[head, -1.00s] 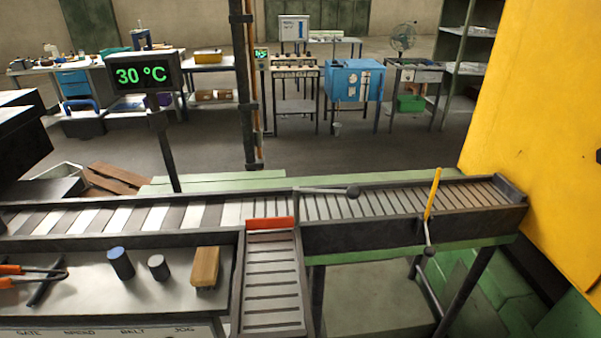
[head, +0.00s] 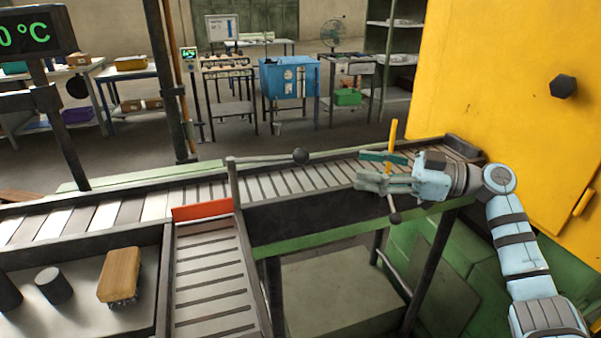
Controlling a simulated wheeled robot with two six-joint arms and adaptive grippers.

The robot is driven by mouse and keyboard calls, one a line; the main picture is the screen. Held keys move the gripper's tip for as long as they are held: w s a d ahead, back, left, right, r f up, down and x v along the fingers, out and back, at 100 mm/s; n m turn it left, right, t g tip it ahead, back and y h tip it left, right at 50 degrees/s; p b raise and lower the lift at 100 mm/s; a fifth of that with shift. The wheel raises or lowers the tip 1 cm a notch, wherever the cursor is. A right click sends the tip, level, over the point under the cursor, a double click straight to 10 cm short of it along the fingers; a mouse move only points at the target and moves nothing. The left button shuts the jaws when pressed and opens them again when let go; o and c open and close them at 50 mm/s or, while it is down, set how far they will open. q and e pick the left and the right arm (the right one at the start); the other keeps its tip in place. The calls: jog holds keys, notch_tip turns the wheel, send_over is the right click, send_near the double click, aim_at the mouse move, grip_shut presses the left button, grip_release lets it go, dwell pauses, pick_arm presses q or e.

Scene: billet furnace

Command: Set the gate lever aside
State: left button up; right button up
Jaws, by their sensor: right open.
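A yellow-handled lever (head: 393,133) stands nearly upright at the near edge of the conveyor's right part, with a dark ball (head: 395,217) below it. A second lever, a grey rod with a dark ball end (head: 300,156), lies across the conveyor beside the orange-red gate plate (head: 202,212). I cannot tell for sure which is the gate lever. My right gripper (head: 362,169) is open, its fingers pointing left at the yellow handle. The handle appears to cross between the fingers, whose contact with it I cannot make out. My left gripper is out of view.
The roller conveyor (head: 270,185) runs across, with a side chute (head: 212,270) toward me. The yellow furnace wall (head: 500,100) is close on the right.

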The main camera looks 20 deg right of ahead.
aim_at(300, 156)
jog(key=p+x, duration=0.1)
jog(key=x, duration=0.7)
jog(key=r+p+x, duration=0.1)
jog(key=x, duration=0.4)
jog(key=shift+p, duration=0.35)
jog(key=shift+w+a+f, duration=0.1)
jog(key=shift+w+a, duration=0.15)
jog(key=shift+a, duration=0.2)
jog(key=shift+c, duration=0.6)
grip_shut()
